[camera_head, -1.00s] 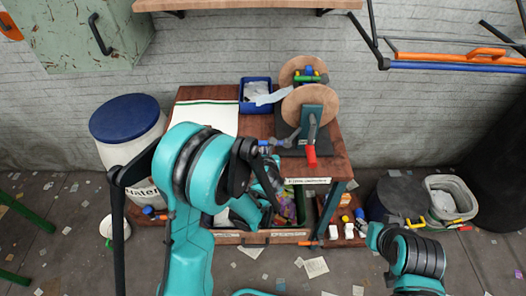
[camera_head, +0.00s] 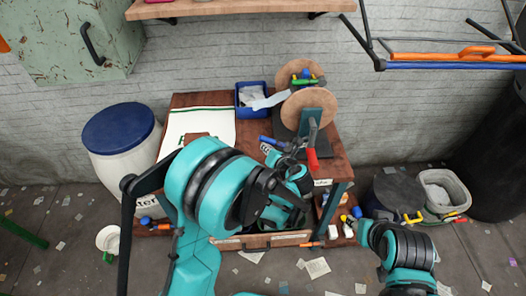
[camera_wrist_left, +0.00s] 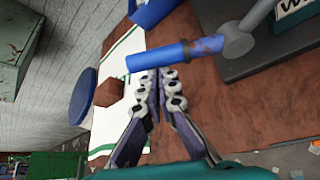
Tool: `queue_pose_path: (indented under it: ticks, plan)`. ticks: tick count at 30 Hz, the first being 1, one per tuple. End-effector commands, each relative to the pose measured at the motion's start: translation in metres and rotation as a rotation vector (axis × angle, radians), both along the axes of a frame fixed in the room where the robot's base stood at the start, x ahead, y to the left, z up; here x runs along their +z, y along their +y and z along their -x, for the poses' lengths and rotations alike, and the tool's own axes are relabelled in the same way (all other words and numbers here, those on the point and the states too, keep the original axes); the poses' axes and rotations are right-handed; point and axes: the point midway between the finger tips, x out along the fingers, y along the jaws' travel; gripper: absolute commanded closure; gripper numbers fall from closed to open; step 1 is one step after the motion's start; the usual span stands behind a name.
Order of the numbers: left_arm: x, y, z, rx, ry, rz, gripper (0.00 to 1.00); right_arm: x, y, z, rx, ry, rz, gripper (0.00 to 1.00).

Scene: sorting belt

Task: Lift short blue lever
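The short blue lever (camera_wrist_left: 160,56) is a blue cylindrical handle on a grey joint. It lies roughly level across the left wrist view and also shows in the head view (camera_head: 265,139). My left gripper (camera_wrist_left: 159,76) has its fingers together, with the tips right by the handle's near side. Nothing shows between the fingers, and I cannot tell whether the tips touch the lever. In the head view the left gripper (camera_head: 271,149) is partly hidden by its own arm.
A red-handled lever (camera_head: 312,159) stands beside the blue one, by wooden discs (camera_head: 309,103). A blue bin (camera_head: 246,112) and white cloth (camera_head: 203,122) lie on the brown table. A brown block (camera_wrist_left: 108,91) sits left of my fingers. A blue-lidded barrel (camera_head: 118,127) stands left.

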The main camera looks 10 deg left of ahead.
Motion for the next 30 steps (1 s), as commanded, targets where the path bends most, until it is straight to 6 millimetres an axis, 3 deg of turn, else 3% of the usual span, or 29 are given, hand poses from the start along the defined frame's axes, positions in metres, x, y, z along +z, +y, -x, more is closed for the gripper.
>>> queue_pose_path:
  ticks: [12,30]
  plan:
    - [0.026,-0.016,-0.005,-0.002,-0.002,0.005,1.0,0.007,0.0,0.0,0.0,0.0,0.0,0.6]
    - [0.037,-0.029,-0.009,-0.006,-0.005,0.005,1.0,0.01,0.0,0.0,0.0,0.0,0.0,0.6]
